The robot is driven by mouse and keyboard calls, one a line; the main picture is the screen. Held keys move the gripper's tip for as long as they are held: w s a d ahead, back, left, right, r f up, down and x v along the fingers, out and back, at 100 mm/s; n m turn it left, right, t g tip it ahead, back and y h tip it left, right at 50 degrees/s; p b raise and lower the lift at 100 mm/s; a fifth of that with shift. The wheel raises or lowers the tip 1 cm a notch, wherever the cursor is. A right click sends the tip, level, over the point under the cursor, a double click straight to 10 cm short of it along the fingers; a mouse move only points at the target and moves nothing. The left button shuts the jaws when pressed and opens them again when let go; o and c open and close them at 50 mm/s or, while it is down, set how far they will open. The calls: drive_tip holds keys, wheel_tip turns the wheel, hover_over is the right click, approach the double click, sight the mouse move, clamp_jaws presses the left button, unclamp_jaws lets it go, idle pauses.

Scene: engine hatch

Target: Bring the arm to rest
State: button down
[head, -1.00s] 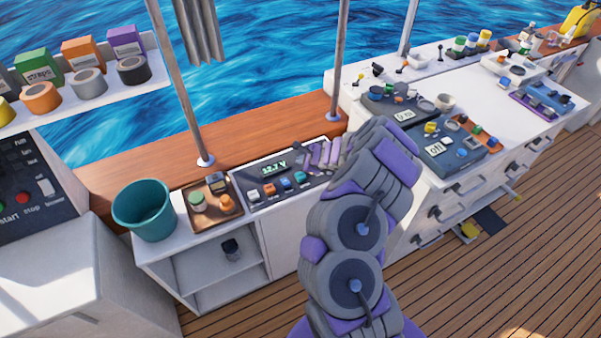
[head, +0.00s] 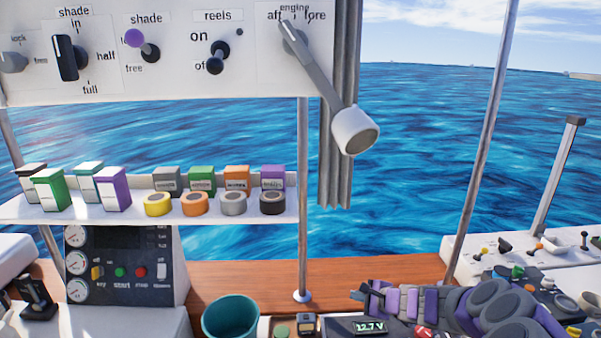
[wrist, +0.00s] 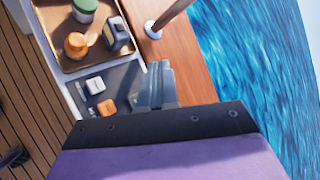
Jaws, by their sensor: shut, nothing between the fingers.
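My arm shows at the lower right of the head view, stretching left over the counter. My gripper (wrist: 157,88) is shut and empty in the wrist view, its grey fingers close together above the dark switch panel. In the head view the gripper end (head: 370,293) is small, near the 12.7 V display (head: 369,327). I cannot tell how far it is above the panel.
In the wrist view a brown tray (wrist: 63,52) holds a green-topped jar, an orange item and a dark box. A metal post (wrist: 172,16) stands beside it. In the head view, a teal bucket (head: 230,318) and a hanging engine lever (head: 325,80) show.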

drive_tip(key=s+a+r+n+g+y, duration=0.15)
drive_tip(key=s+a+r+n, duration=0.25)
drive_tip(key=a+r, duration=0.45)
drive_tip(key=s+a+r+n+g+y, duration=0.1)
drive_tip(key=s+a+r+n+g, duration=0.15)
drive_tip(key=s+a+n, duration=0.4)
drive_tip(key=s+a+r+n+g, duration=0.2)
drive_tip(key=s+a+r, duration=0.15)
drive_tip(key=s, duration=0.55)
drive_tip(key=s+d+n+g+h, duration=0.3)
drive_tip(key=s+n+h, duration=0.1)
drive_tip(key=s, duration=1.1)
drive_tip(key=s+d+f+n+g+h, duration=0.1)
drive_tip(key=s+d+h, duration=0.4)
drive_tip(key=s+d, duration=0.6)
drive_tip(key=s, duration=0.4)
drive_tip(key=shift+s+d+g, duration=0.35)
drive_tip(key=shift+s+g, duration=0.05)
